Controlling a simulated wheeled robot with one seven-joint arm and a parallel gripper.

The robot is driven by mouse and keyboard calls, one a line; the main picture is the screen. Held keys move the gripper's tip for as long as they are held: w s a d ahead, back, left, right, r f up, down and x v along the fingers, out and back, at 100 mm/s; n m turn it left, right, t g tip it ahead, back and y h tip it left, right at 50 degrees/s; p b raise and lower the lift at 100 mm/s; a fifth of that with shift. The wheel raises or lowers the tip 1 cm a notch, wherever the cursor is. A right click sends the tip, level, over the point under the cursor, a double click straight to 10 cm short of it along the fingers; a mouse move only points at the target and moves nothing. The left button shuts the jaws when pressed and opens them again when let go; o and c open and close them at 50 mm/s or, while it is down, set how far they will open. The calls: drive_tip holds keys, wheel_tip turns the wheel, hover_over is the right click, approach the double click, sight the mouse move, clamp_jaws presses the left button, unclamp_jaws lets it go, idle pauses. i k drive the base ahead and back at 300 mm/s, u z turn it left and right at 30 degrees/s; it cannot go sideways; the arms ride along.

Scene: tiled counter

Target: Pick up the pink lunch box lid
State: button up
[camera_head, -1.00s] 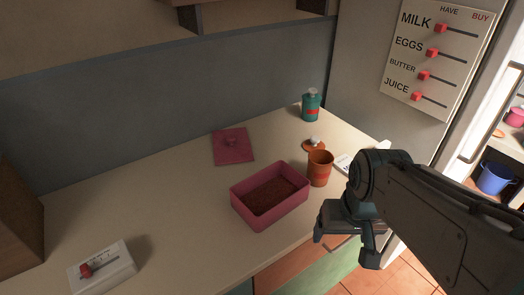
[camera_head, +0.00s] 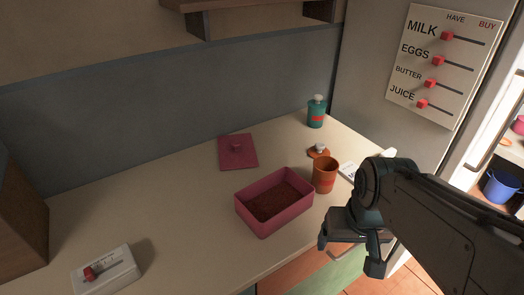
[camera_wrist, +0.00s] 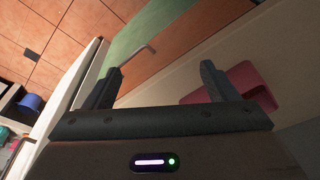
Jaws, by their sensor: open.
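My gripper (camera_head: 350,252) is open and empty at the counter's front edge, to the right of the box and well away from the lid. In the wrist view my gripper (camera_wrist: 158,82) shows two spread fingers, with the pink box (camera_wrist: 248,82) beyond the right finger. The lid cannot be made out in the wrist view.
An orange cup (camera_head: 325,176) stands right of the box, with an orange lid (camera_head: 318,152) behind it. A teal bottle (camera_head: 316,113) stands at the back right. A white switch box (camera_head: 106,272) sits at front left. The counter's left middle is clear.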

sight(236, 152)
drive_tip(key=k, duration=0.5)
drive_tip(key=z, duration=1.55)
drive_tip(key=i, duration=0.95)
drive_tip(key=u, duration=2.75)
drive_tip(key=i, duration=0.5)
